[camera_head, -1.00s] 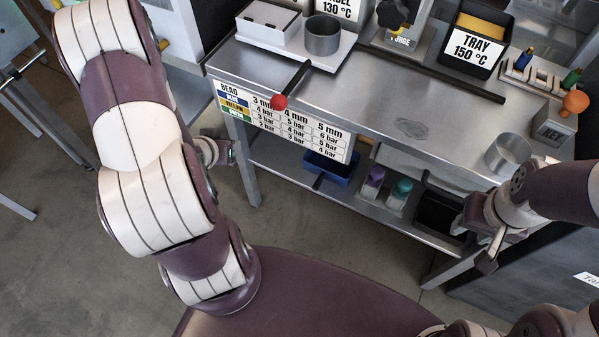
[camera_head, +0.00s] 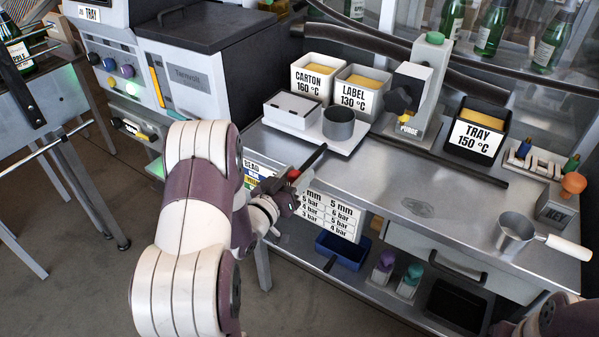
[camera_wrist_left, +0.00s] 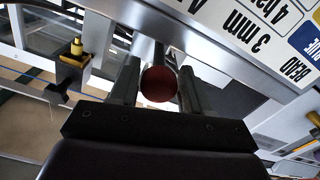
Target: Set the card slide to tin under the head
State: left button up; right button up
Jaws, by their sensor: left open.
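The card slide is a white plate (camera_head: 342,143) on the bench. It carries a white box (camera_head: 294,107) on the left and a grey tin (camera_head: 338,122) on the right. Its dark rod (camera_head: 314,158) runs toward the front edge and ends in a red ball knob (camera_head: 294,174). The dispensing head (camera_head: 412,88) stands to the right of the tin. My left gripper (camera_head: 288,186) is at the knob. In the left wrist view the red knob (camera_wrist_left: 159,84) lies between the spread fingers of the gripper (camera_wrist_left: 158,78), with gaps at both sides. My right gripper is out of frame.
Bins marked carton (camera_head: 312,80), label (camera_head: 360,88) and tray (camera_head: 478,128) stand behind. A pan (camera_head: 515,232) is at the right end. A bead chart (camera_head: 328,214) hangs at the bench front, close to my left gripper. The middle right benchtop is clear.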

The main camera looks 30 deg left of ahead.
pick_arm(q)
jog(key=shift+w+d, duration=0.1)
jog(key=shift+w, duration=0.8)
grip_shut()
jog(key=shift+d, duration=0.1)
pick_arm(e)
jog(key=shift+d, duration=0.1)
